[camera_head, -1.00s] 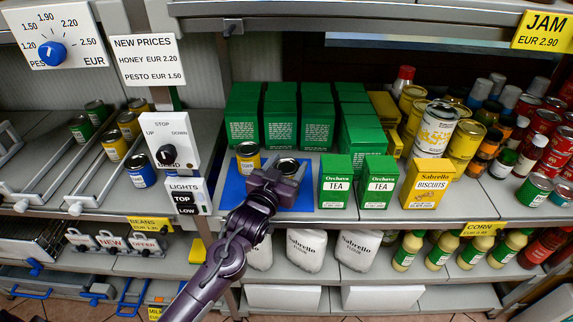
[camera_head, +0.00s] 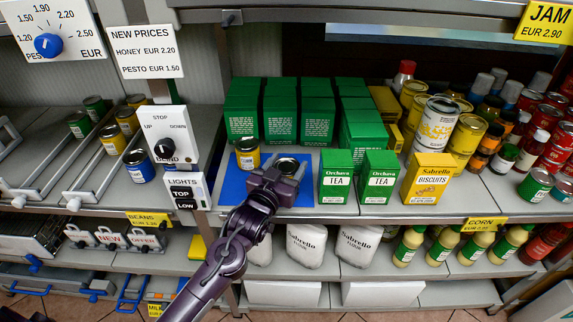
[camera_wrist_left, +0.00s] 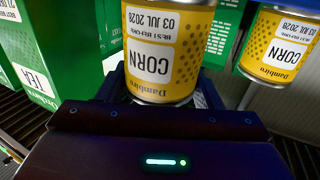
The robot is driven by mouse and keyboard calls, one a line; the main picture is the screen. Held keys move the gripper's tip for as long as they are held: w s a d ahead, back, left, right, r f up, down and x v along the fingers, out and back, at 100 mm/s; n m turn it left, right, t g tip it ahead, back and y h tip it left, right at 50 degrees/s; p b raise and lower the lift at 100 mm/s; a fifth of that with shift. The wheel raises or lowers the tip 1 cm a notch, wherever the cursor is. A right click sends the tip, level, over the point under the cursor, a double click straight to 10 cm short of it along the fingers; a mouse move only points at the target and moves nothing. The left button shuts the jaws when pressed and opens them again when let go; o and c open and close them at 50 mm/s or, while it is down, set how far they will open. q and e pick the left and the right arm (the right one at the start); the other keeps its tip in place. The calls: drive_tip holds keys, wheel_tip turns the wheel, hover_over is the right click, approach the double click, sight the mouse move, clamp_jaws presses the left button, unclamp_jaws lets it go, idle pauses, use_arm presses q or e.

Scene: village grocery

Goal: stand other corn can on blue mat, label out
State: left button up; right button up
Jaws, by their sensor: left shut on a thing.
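My left gripper (camera_head: 281,182) is shut on a yellow corn can (camera_head: 287,165) over the right part of the blue mat (camera_head: 233,186). The gripper hides most of this can in the head view. In the left wrist view the held corn can (camera_wrist_left: 165,50) shows its white CORN label facing the camera, with its print upside down in that picture. I cannot tell whether its base touches the mat. Another corn can (camera_head: 248,154) stands upright at the mat's back left; it also shows in the left wrist view (camera_wrist_left: 280,45), label facing the camera. My right gripper is not in view.
Green tea boxes (camera_head: 336,177) stand just right of the mat, and a yellow biscuits box (camera_head: 427,181) beyond them. Taller green boxes (camera_head: 281,113) stand behind.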

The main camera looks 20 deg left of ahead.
use_arm(q)
drive_tip(key=shift+f, duration=0.1)
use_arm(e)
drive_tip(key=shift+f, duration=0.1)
use_arm(q)
drive_tip(key=o, duration=1.2)
drive_tip(key=shift+s+f, duration=0.1)
drive_tip(key=shift+s, duration=0.05)
drive_tip(key=s, duration=0.5)
drive_tip(key=s+a, duration=0.1)
drive_tip(key=s, duration=0.1)
drive_tip(key=shift+s, duration=0.25)
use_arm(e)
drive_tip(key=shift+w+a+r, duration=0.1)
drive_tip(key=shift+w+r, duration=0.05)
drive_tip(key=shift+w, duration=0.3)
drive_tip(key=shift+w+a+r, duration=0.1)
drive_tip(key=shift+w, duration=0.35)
